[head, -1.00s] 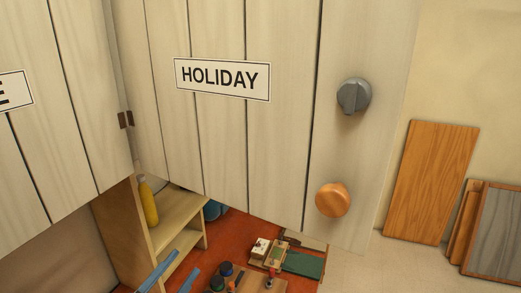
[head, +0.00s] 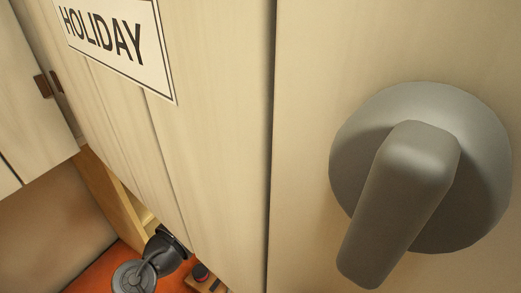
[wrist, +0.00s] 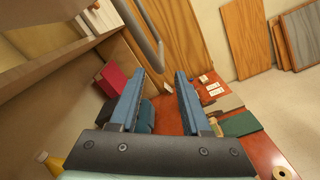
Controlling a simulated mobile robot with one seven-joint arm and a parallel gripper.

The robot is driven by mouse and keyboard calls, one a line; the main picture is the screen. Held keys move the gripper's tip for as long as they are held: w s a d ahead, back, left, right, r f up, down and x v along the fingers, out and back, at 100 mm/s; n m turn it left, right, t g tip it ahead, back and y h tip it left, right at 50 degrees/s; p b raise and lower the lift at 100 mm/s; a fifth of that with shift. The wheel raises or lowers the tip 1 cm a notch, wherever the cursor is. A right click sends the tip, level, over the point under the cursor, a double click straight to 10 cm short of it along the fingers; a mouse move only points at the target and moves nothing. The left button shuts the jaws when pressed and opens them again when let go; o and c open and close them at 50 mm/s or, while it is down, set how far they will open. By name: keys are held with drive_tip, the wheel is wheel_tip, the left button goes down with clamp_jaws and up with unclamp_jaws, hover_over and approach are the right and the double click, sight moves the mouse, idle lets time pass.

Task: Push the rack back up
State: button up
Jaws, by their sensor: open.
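My gripper (wrist: 168,76) shows in the wrist view with two blue fingers apart and nothing between them. A bent grey metal bar (wrist: 147,35) hangs just beyond and left of the fingertips, seemingly part of the rack. Whether it touches the left finger I cannot tell. At the upper left of the wrist view are pale shelf-like boards (wrist: 45,22) holding small light items; I cannot tell which belong to the rack. In the head view the rack is hidden behind a pale plank door (head: 215,130).
Below is a red worktop (wrist: 190,115) with a dark red box (wrist: 112,80), a green item (wrist: 240,124) and a yellow bottle (wrist: 50,163). Boards (wrist: 245,38) lean on the wall.

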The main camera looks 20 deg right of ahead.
drive_tip(key=b+x, duration=0.3)
drive_tip(key=x, duration=0.7)
drive_tip(key=shift+w+d, duration=0.2)
drive_tip(key=shift+d, duration=0.05)
drive_tip(key=shift+f, duration=0.15)
clamp_jaws()
